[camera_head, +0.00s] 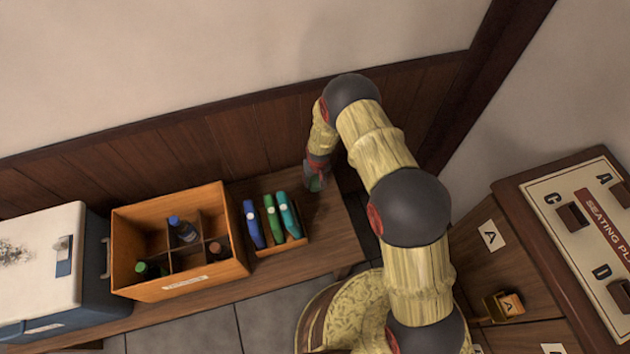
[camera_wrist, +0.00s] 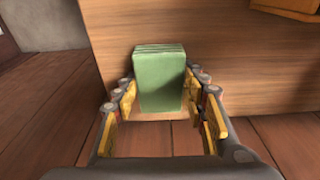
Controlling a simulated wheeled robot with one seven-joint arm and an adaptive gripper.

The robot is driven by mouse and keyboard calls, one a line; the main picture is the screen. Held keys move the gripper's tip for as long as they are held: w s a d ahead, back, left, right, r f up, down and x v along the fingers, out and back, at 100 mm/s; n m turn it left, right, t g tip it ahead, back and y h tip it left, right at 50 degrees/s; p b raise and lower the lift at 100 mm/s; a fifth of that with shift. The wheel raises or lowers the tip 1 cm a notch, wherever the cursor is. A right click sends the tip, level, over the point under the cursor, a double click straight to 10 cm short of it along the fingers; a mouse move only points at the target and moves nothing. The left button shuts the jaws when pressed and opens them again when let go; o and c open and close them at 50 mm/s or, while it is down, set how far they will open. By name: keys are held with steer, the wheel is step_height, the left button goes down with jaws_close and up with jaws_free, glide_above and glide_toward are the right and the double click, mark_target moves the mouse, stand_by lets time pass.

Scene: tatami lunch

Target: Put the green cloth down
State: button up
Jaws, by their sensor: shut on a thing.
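The green cloth (camera_wrist: 160,65), a thick folded block with layered edges, is between the fingers of my gripper (camera_wrist: 160,92) in the wrist view. My gripper is shut on it, with a finger on each side. In the head view my gripper (camera_head: 316,178) is low over the right end of the wooden bench (camera_head: 335,232), close to the wall. Only a small bit of green shows there. The bench surface (camera_wrist: 225,65) lies behind the cloth in the wrist view. I cannot tell whether the cloth touches it.
Left of my gripper, a small tray (camera_head: 283,247) holds blue, green and teal cases. Further left are a wooden crate (camera_head: 180,290) with bottles and a white-lidded cooler (camera_head: 40,255). Panelled wall (camera_head: 170,155) runs behind the bench. The bench's right end is mostly bare.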

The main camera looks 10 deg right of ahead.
mark_target(317, 183)
steer(key=shift+r, duration=0.1)
steer(key=shift+f, duration=0.2)
steer(key=o, duration=1.3)
steer(key=shift+r, duration=0.1)
steer(key=r+p, duration=0.1)
steer(key=r, duration=0.3)
steer(key=s+r+p, duration=0.1)
steer(key=r+p, duration=0.1)
steer(key=r, duration=0.2)
steer(key=r+p, duration=0.1)
steer(key=r, duration=0.3)
steer(key=shift+s+d+r+p, duration=0.1)
steer(key=shift+s+d+p, duration=0.15)
steer(key=shift+s+p, duration=0.1)
